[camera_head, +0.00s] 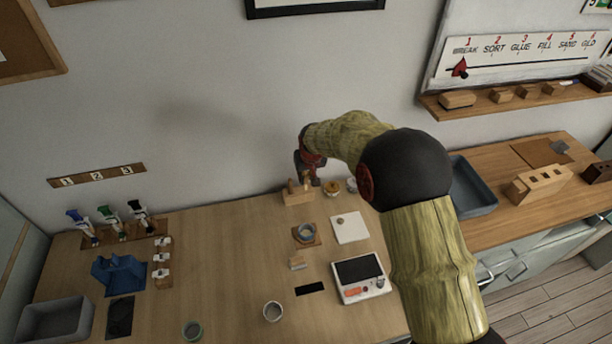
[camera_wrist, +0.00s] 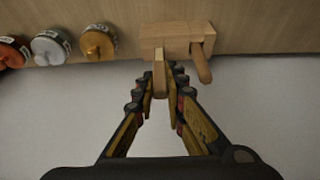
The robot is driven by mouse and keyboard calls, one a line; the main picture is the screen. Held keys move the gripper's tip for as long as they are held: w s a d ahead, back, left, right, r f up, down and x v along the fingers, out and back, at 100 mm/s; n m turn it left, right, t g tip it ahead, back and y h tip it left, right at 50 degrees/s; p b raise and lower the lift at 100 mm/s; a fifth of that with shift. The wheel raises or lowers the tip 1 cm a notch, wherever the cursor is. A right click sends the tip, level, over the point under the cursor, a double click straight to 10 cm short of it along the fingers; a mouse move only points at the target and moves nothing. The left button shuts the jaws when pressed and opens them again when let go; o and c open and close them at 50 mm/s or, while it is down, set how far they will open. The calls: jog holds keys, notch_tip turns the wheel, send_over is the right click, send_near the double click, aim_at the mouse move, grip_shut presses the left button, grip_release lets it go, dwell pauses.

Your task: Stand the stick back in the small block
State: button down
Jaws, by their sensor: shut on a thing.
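The small block (camera_head: 298,195) is light wood and sits at the back of the table against the wall. It also shows in the wrist view (camera_wrist: 178,36). My gripper (camera_wrist: 161,90) is shut on a thin wooden stick (camera_wrist: 159,72), whose end overlaps the block's edge in the wrist view. I cannot tell whether that end is in a hole or just in front of the block. A second, browner stick (camera_wrist: 201,64) projects from the block's right part, slightly tilted. In the head view my gripper (camera_head: 309,180) is at the block, and the held stick is hard to make out.
Gold (camera_wrist: 97,43), silver (camera_wrist: 50,47) and copper (camera_wrist: 13,52) lidded jars stand close beside the block. A white square plate (camera_head: 349,227), a grey ring-shaped item (camera_head: 306,233) and a scale (camera_head: 361,276) are nearer. The wall is close behind the block. The table's left middle is clear.

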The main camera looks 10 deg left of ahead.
jog(key=shift+f, duration=0.2)
dwell(0.6)
jog(key=c, duration=1.8)
grip_release()
jog(key=shift+o, duration=0.2)
jog(key=shift+p+v, duration=1.1)
jog(key=shift+v, duration=1.45)
jog(key=v, duration=1.1)
jog(key=shift+s+r, duration=0.2)
jog(key=shift+r, duration=0.15)
